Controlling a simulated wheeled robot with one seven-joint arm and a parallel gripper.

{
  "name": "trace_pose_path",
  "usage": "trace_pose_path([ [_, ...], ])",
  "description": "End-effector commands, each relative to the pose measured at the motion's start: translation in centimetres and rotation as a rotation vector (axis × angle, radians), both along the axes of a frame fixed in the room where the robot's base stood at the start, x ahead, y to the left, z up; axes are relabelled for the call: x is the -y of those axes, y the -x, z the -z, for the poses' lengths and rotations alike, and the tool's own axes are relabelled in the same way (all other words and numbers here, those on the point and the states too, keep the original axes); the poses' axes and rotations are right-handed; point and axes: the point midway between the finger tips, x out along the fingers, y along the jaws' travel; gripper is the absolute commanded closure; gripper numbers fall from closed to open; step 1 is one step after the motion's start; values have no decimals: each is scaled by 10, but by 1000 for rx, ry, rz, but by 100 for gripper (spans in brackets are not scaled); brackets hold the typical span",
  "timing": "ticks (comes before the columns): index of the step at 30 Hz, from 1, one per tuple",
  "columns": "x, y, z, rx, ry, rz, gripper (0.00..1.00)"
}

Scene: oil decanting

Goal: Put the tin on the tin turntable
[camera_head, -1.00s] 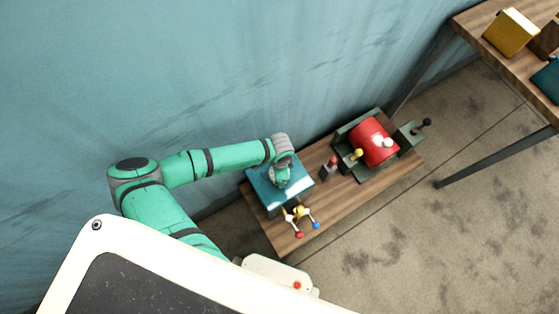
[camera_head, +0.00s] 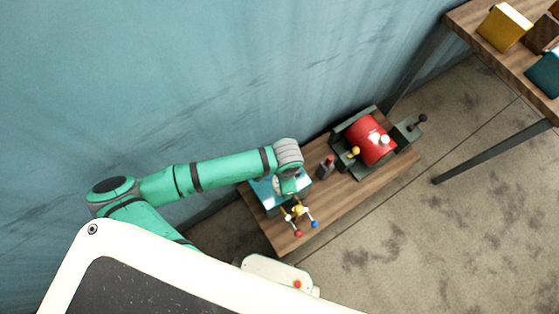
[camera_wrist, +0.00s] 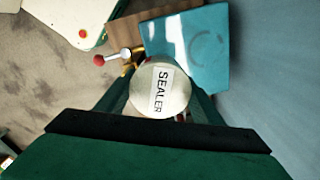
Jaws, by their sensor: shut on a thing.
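The tin (camera_wrist: 153,92) has a round, pale top with a white label reading SEALER in the wrist view. My gripper (camera_wrist: 165,98) is shut on it, with a dark green finger on either side. In the head view my gripper is over the teal box (camera_head: 265,196) on the low bench, and the tin is hard to make out. The teal box also shows in the wrist view (camera_wrist: 205,60), with a ring mark on its top. A hub with coloured knobs (camera_head: 299,213) stands in front of the box. I cannot tell which part is the tin turntable.
A red drum (camera_head: 370,138) lies in a dark cradle on the wooden bench (camera_head: 345,200). A small dark post with a red top (camera_head: 327,165) stands between drum and box. A taller table (camera_head: 490,55) with several blocks is at upper right. The blue wall runs close behind.

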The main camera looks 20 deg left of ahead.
Motion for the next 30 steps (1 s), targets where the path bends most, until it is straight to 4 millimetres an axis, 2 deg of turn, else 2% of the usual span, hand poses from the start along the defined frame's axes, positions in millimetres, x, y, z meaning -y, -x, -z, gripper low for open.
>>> trace_pose_path([
  [3, 18, 19, -12, 2, 4, 1, 75],
  [9, 37, 41, -24, 1, 3, 2, 75],
  [17, 44, 47, -29, 2, -1, -11, 75],
  [20, 44, 34, -23, 5, -6, -61, 75],
  [23, 45, 7, -13, 10, -15, -165, 75],
  [30, 54, -79, 17, 21, -19, -547, 75],
])
